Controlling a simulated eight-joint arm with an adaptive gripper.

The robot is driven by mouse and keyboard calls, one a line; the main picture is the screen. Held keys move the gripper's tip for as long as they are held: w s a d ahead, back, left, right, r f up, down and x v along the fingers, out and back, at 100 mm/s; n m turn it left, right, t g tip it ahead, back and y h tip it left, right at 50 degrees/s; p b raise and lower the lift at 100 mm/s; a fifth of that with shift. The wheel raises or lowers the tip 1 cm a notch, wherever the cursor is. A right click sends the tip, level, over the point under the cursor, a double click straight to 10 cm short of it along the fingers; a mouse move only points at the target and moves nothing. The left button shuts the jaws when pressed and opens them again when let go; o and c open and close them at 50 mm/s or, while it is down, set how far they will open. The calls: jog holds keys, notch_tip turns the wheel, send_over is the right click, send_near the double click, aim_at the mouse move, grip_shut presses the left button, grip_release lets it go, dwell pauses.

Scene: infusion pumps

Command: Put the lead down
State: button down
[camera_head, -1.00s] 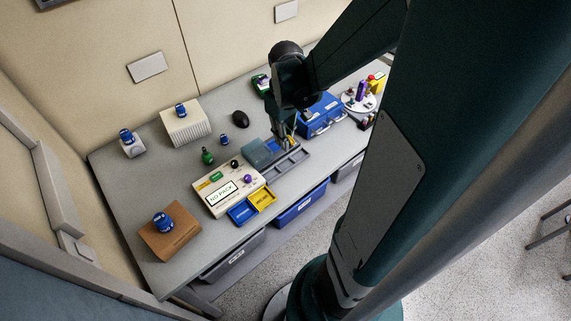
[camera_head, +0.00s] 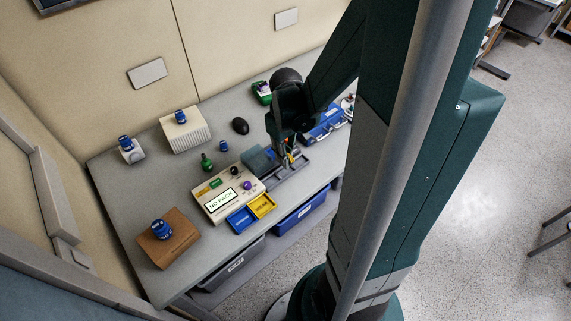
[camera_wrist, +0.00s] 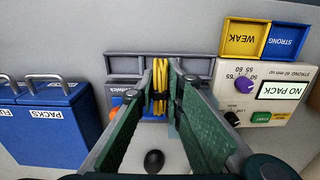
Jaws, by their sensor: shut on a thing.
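My gripper (camera_wrist: 161,82) is shut on a yellow coiled lead (camera_wrist: 160,88), which hangs as narrow loops between the two green fingers in the wrist view. In the head view my gripper (camera_head: 287,158) is over the grey compartment tray (camera_head: 291,173). The tray also shows behind the fingertips in the wrist view (camera_wrist: 203,67). The lead lies in front of the tray's middle there. I cannot tell whether it touches the tray. The fingers hide part of the tray.
The tester box reading NO PACK (camera_head: 221,201) stands beside the tray, with blue (camera_head: 241,219) and yellow (camera_head: 262,206) bins at its front. A blue PACKS case (camera_head: 322,124) stands on the tray's other side. A black mouse-shaped object (camera_head: 240,126) lies behind. The left tabletop has free room.

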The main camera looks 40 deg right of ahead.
jog(key=shift+f, duration=0.15)
jog(key=shift+f+b, duration=0.35)
jog(key=shift+f, duration=1.6)
jog(key=shift+f, duration=0.15)
jog(key=c, duration=2.4)
grip_release()
jog(key=shift+r, duration=0.2)
jog(key=shift+r+p, duration=0.9)
jog(key=shift+r, duration=5.05)
